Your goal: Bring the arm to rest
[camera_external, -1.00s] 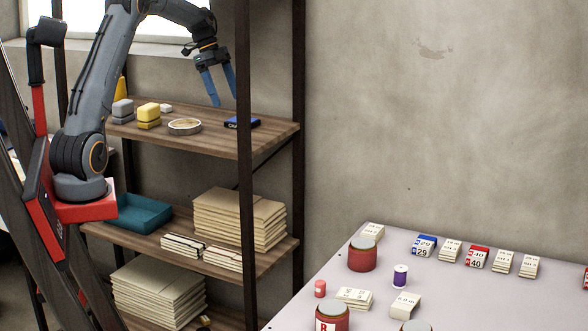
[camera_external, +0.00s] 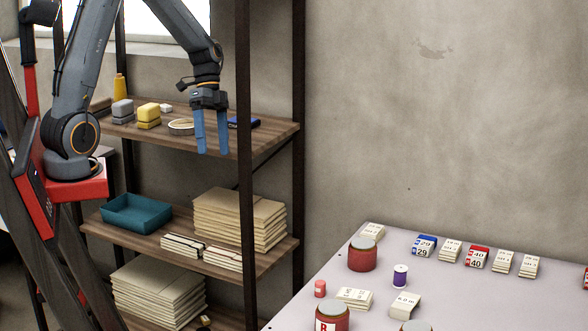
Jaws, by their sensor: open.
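My gripper (camera_external: 212,152) hangs at the end of my bent arm, with its two blue fingers pointing down and apart. Nothing shows between the fingers. In the picture it overlaps the front part of the upper wooden shelf (camera_external: 222,141). I cannot tell its exact distance from the shelf. No cloth is plainly visible in this view.
The upper shelf holds yellow blocks (camera_external: 148,117), grey blocks (camera_external: 122,111), a round tin (camera_external: 181,127) and a dark blue item (camera_external: 243,122). A teal tray (camera_external: 136,214) and stacked folded boards (camera_external: 238,219) sit below. A table (camera_external: 300,305) with jars and labelled packs stands right.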

